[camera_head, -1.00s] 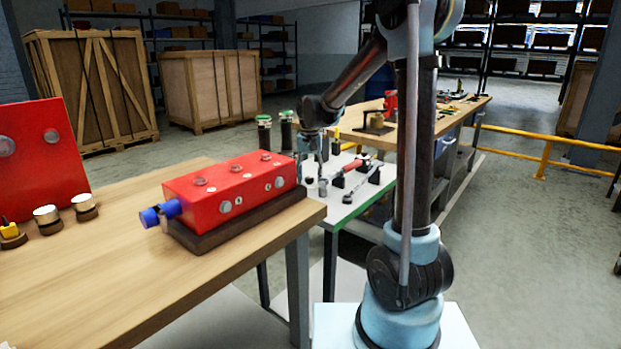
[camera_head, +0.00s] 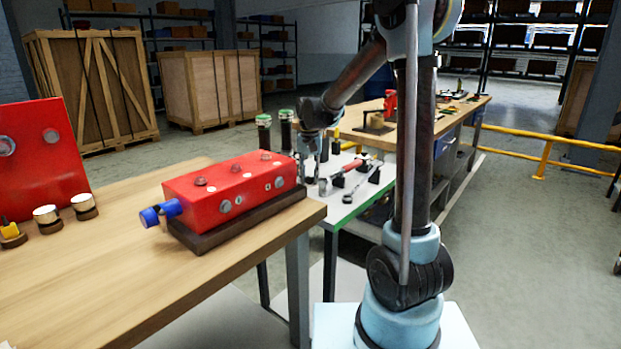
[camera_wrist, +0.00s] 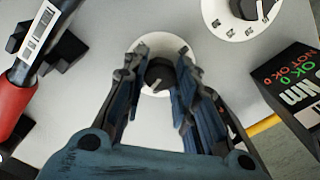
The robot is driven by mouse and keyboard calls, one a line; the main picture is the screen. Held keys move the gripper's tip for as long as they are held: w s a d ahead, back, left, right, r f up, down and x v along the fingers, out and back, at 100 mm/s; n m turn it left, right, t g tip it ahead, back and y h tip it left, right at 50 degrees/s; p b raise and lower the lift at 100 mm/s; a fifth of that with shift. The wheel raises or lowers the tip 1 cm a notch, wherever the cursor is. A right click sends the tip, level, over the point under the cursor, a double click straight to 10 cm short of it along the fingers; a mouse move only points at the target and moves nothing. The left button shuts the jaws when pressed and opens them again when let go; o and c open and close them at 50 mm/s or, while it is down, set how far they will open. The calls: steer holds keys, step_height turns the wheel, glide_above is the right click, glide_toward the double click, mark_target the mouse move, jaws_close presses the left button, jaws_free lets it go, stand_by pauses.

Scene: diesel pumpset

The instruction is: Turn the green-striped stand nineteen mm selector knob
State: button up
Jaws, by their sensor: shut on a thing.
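A black selector knob (camera_wrist: 158,75) sits on a round white dial (camera_wrist: 150,44) in the wrist view. My gripper (camera_wrist: 157,70) has one finger on each side of this knob and is shut on it. The fingers hide parts of the dial, and its size marking cannot be read. A second black knob on a white dial (camera_wrist: 232,27) sits at the upper right, apart from my gripper. In the head view the low stand (camera_head: 345,210) has a green stripe along its edge. My gripper (camera_head: 312,172) is down at its left part, with the knob too small to make out.
A red-handled tool (camera_wrist: 22,75) lies at the left of the wrist view. A black box with a lit readout (camera_wrist: 296,90) is at the right. In the head view a red block (camera_head: 235,187) stands on the wooden table nearby, and two green-topped cylinders (camera_head: 286,130) stand behind.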

mark_target(310, 177)
stand_by(0.8)
steer(key=o, duration=1)
steer(key=shift+o, duration=0.2)
steer(key=shift+r, duration=0.1)
step_height(310, 177, up, 12)
